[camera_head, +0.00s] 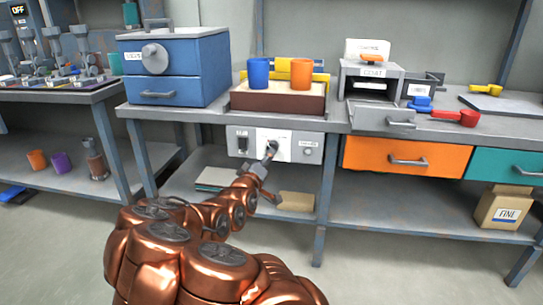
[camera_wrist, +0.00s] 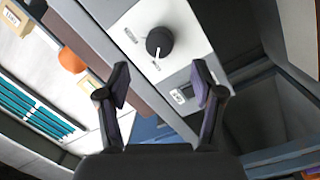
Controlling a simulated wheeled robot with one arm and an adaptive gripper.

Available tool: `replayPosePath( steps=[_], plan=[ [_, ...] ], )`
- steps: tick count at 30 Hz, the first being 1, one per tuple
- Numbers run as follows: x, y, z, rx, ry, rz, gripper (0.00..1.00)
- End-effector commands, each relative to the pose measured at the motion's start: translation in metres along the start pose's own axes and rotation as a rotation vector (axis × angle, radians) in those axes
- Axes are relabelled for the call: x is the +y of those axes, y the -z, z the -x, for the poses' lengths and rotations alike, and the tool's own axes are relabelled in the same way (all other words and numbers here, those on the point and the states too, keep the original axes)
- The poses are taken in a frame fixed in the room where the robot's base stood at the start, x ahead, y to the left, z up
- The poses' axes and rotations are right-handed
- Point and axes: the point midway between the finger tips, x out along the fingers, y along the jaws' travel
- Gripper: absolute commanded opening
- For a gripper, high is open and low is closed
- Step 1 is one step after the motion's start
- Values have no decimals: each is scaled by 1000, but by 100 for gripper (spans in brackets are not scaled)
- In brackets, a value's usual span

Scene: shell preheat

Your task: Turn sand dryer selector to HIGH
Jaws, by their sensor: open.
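The sand dryer selector is a round black knob (camera_wrist: 159,41) with a white pointer mark, set on a white plate in a grey control panel (camera_head: 244,143) below the workbench top. In the wrist view its mark points down the picture, towards a small label too small to read; another label sits to its left. My gripper (camera_wrist: 162,82) is open, its two dark fingers spread and empty. The knob lies beyond the fingertips, roughly between their lines, and appears apart from them. In the head view my gripper (camera_head: 264,165) covers part of the panel and hides most of the knob.
A blue drawer box (camera_head: 185,85) and a brown tray (camera_head: 278,108) with a blue cup (camera_head: 258,72) and an orange cup (camera_head: 301,74) stand above. An orange drawer (camera_head: 365,158) is right of the panel. A lower shelf (camera_head: 390,200) lies beneath.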

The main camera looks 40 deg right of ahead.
Motion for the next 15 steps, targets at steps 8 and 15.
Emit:
replayPosePath(
  steps=[8,15],
  plan=[
    [0,-2,-21,-2,-1,0,67],
    [0,-1,-41,-1,-1,-1,67]
  ],
)
